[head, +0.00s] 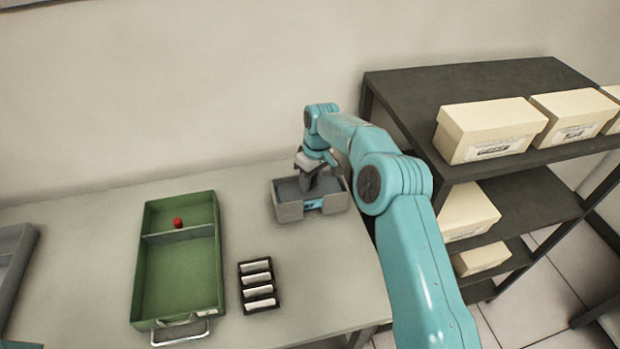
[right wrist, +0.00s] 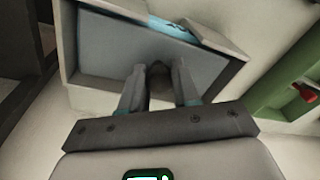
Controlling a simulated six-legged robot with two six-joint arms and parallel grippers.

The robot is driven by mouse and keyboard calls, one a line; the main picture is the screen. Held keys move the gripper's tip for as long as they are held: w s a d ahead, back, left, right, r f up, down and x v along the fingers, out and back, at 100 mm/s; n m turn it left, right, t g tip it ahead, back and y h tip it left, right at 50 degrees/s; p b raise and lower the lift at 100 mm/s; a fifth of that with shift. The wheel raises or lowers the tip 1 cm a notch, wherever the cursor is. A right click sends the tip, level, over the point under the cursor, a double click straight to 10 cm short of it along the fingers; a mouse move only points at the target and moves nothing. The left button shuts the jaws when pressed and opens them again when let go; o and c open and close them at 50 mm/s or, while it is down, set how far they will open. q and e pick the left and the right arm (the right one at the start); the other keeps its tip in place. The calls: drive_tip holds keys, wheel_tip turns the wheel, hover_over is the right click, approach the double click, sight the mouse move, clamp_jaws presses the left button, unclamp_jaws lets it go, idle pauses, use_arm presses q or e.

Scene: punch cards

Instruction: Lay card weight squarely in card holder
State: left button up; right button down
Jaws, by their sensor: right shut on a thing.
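The card holder (head: 290,211) is a grey open box with a notch in its front wall, near the right end of the table. The card weight (head: 287,190) is a dark slate slab inside its walls. In the right wrist view the weight (right wrist: 110,48) looks roughly in line with the holder's walls (right wrist: 69,35). My right gripper (head: 308,184) reaches down into the holder, shut on the weight's dark grip; its fingers also show in the right wrist view (right wrist: 158,72). I cannot tell whether the weight rests fully flat.
A light blue piece (head: 313,204) shows in the holder's notch. A green tray (head: 180,275) with a divider and a red object (head: 178,223) stands left. A black rack (head: 259,285) with white pieces lies between. A dark shelf (head: 470,90) with cream boxes (head: 490,130) stands right.

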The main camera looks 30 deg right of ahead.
drive_tip(key=c, duration=0.8)
unclamp_jaws()
drive_tip(key=shift+o, duration=0.2)
drive_tip(key=shift+d+r, duration=0.1)
drive_tip(key=shift+r, duration=0.35)
drive_tip(key=r, duration=0.5)
drive_tip(key=d+r, duration=0.1)
drive_tip(key=r, duration=0.2)
drive_tip(key=shift+s+r+b, duration=0.2)
drive_tip(key=shift+s+b, duration=0.05)
drive_tip(key=shift+b, duration=0.15)
wheel_tip(320, 180, up, 7)
drive_tip(key=p, duration=0.3)
hover_over(317, 188)
drive_tip(key=shift+s, duration=0.1)
